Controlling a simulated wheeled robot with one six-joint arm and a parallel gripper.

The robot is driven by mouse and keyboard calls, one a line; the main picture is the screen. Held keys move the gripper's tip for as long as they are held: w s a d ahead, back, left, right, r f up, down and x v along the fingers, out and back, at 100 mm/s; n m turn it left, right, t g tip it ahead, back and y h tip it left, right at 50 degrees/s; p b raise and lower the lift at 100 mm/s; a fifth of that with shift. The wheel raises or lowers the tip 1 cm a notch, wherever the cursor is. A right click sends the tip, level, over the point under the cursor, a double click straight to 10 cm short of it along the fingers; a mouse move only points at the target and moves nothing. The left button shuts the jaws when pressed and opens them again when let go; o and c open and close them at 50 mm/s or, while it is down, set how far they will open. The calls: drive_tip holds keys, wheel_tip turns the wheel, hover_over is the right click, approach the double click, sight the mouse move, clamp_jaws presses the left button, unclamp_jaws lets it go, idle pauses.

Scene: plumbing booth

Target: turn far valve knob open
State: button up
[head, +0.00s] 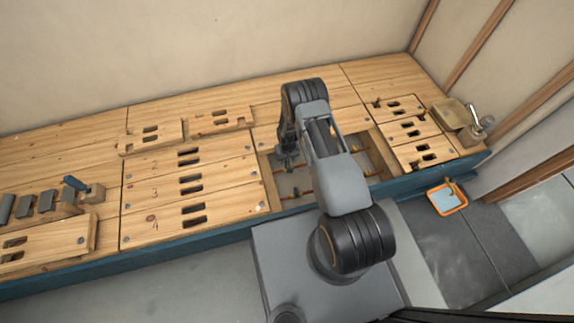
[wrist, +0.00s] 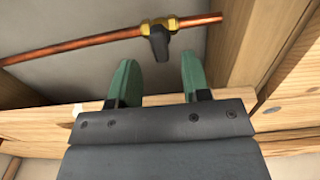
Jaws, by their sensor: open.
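In the wrist view a brass valve (wrist: 172,26) with a dark knob (wrist: 159,45) sits on a copper pipe (wrist: 95,43). The knob's lever points down the picture, across the pipe. My gripper (wrist: 156,72) has two green fingers spread apart, with nothing between them. The knob is beyond the fingertips, roughly in line with the gap, and apart from them. In the head view my gripper (head: 288,160) is over the left part of the open bay, and my arm hides much of the bay. I cannot tell this valve's knob apart there.
Wooden framing (wrist: 250,45) borders the bay at the right in the wrist view. In the head view, slotted boards (head: 190,184) lie left of the bay and more (head: 415,130) lie right of it. An orange-rimmed tray (head: 447,198) is on the floor at right.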

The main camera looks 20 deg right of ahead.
drive_tip(key=shift+f+b, duration=0.5)
drive_tip(key=shift+f, duration=1.3)
drive_tip(key=shift+c, duration=0.4)
clamp_jaws()
